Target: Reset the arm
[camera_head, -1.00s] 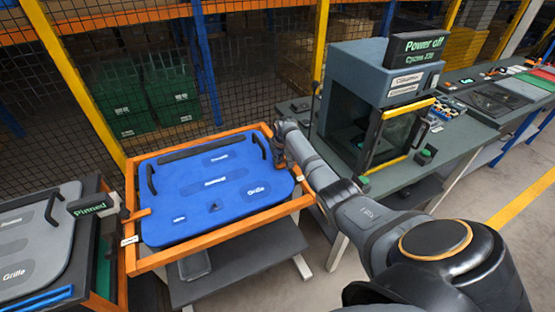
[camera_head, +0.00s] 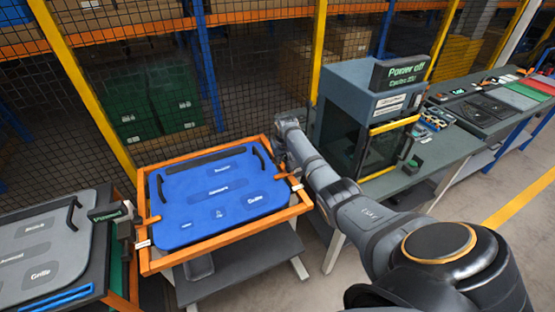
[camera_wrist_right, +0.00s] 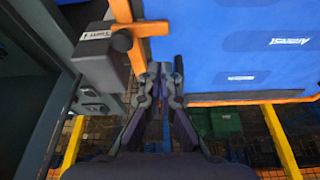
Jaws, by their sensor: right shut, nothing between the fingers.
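My right arm reaches in from the lower right of the head view. My right gripper (camera_head: 279,156) hangs at the right rim of the orange frame, mostly hidden by its wrist. In the right wrist view its fingers (camera_wrist_right: 166,76) are together with nothing between them. They are close to an orange clamp (camera_wrist_right: 128,38) and a grey block at the frame's edge. The blue panel (camera_head: 217,200) with dark handles lies in the orange frame (camera_head: 222,236). My left gripper is out of view.
A grey machine (camera_head: 352,108) with yellow door bars and a "Power off" sign (camera_head: 402,72) stands on a bench right of the arm. A grey panel (camera_head: 45,248) lies at the left beside a "Pinned" sign (camera_head: 111,212). A mesh fence (camera_head: 255,70) runs behind. Floor is free at right.

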